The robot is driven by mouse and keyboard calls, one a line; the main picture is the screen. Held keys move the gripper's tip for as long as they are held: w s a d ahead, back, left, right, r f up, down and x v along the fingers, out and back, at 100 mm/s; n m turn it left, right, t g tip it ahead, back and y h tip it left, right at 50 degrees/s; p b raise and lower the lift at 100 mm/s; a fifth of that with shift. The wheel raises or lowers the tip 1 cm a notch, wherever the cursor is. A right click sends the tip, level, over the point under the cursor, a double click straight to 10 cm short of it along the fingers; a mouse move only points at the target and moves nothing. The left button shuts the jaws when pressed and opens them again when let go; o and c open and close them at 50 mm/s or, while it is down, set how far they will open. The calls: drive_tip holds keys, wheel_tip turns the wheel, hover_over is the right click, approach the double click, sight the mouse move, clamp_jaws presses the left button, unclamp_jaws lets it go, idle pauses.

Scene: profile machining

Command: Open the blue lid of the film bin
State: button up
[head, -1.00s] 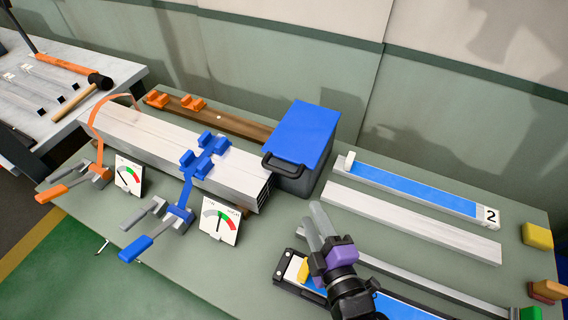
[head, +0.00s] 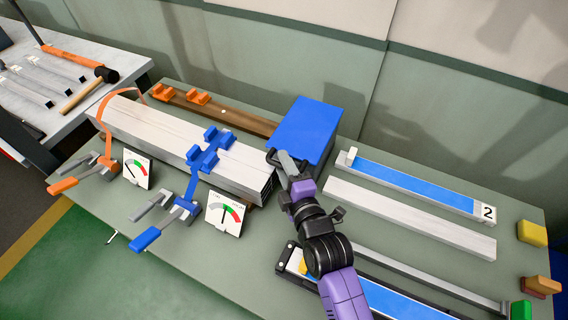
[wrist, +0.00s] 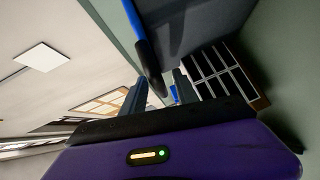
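The film bin is a dark grey box (wrist: 190,25) with a closed blue lid (head: 306,130). A dark handle (head: 271,158) sits at the lid's front edge. My gripper (head: 285,160) is at the handle's right part and hides some of it and the bin's front. In the wrist view, my gripper's fingers (wrist: 158,90) stand apart. A dark bar with a blue edge (wrist: 148,60), seemingly the handle and lid edge, reaches between them. I cannot tell whether a finger touches it.
A stack of white profiles (head: 180,145) with blue clamp blocks (head: 208,150) lies close left of the bin. A blue-topped fixture (head: 415,185) and a white profile (head: 410,218) lie to the right. Two dial gauges stand in front. A wall is behind.

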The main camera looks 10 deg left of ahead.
clamp_jaws()
idle(1.5)
